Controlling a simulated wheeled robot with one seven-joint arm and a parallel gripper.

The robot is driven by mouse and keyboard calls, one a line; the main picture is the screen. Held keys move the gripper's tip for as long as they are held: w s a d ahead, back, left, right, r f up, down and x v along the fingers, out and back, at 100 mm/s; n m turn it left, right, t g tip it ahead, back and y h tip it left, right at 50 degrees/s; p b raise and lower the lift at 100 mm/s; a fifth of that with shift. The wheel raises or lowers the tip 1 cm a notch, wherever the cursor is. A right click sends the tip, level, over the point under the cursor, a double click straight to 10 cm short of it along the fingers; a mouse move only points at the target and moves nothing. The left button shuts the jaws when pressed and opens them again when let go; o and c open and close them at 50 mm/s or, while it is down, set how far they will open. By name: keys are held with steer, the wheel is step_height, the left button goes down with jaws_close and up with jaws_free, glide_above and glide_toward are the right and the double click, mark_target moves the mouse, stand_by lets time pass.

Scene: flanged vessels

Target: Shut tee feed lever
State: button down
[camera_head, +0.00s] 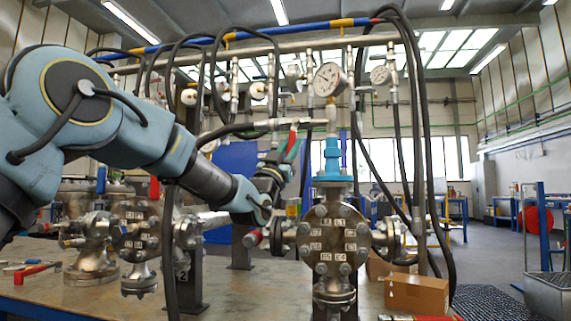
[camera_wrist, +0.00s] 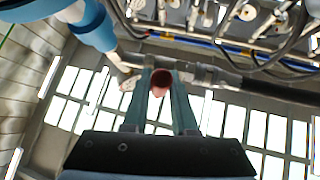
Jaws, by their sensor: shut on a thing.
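My gripper (camera_head: 292,146) is raised at the upper left of the round flanged vessel (camera_head: 331,243), beside the blue fitting (camera_head: 332,160) on its top. Its two green fingers also show in the wrist view (camera_wrist: 161,85), closed on a red lever grip (camera_wrist: 160,79). In the head view a little of the red lever (camera_head: 293,138) shows between the fingers, just below the horizontal pipe tee (camera_head: 300,121). The fingers hide most of the lever, and its exact angle to the pipe cannot be told.
Black hoses hang around the vessel, and one (camera_head: 305,155) passes close to my gripper. A pressure gauge (camera_head: 328,79) stands above the tee. Other flanged vessels (camera_head: 95,247) stand at left. A cardboard box (camera_head: 417,293) sits at the bench's right.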

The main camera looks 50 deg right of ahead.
steer(key=n+t, duration=0.1)
steer(key=n+t+b, duration=0.1)
steer(key=n, duration=0.1)
steer(key=shift+s+d+f+t+b, duration=0.25)
steer(key=shift+s+t+b, duration=0.05)
steer(key=shift+s+t, duration=0.1)
steer(key=shift+s+r+n+t+y, duration=0.1)
steer(key=shift+n+t+y, duration=0.3)
steer(key=shift+n+t, duration=0.1)
steer(key=shift+d+r, duration=0.1)
steer(key=c, duration=0.7)
jaws_free()
steer(key=b+v, duration=0.1)
steer(key=v, duration=1)
